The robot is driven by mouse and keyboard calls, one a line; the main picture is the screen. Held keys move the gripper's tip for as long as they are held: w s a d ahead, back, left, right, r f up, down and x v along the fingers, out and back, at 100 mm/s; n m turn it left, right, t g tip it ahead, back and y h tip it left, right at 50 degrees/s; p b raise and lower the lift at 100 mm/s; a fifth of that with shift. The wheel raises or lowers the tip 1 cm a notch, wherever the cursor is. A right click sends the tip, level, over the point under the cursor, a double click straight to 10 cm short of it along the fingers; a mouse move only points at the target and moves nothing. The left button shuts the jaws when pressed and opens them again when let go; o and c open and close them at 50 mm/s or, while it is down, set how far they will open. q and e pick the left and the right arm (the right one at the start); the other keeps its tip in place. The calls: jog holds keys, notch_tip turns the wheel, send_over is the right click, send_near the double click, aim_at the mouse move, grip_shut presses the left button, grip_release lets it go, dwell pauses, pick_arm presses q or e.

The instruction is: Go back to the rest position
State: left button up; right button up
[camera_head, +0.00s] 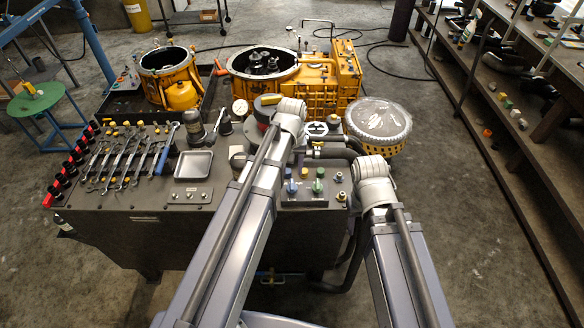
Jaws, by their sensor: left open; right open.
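My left arm (240,220) reaches up from the bottom middle, with its pale joint (290,112) in front of the yellow gearbox housing (335,85). My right arm (405,270) comes in from the bottom right, with its pale joint (372,175) just right of the workbench (145,222). Both grippers are hard to make out among the dark parts around the joints, and my arm links hide part of that area. I see no object held.
Wrenches (120,155), a metal tray (194,165) and a control panel (310,190) are on the bench. A yellow bell housing (167,75) stands behind, and a clear-covered round part (378,118) at right. Shelves (520,110) line the right side. The floor (480,240) between is clear.

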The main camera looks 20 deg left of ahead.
pick_arm(q)
jog(key=shift+r, duration=0.55)
jog(key=shift+f, duration=0.1)
jog(key=s+d+f+m+y+b, duration=0.1)
jog(key=s+d+m, duration=0.6)
jog(key=s, duration=0.8)
jog(key=d+f+b, duration=0.1)
jog(key=d, duration=0.2)
jog(key=shift+d, duration=0.4)
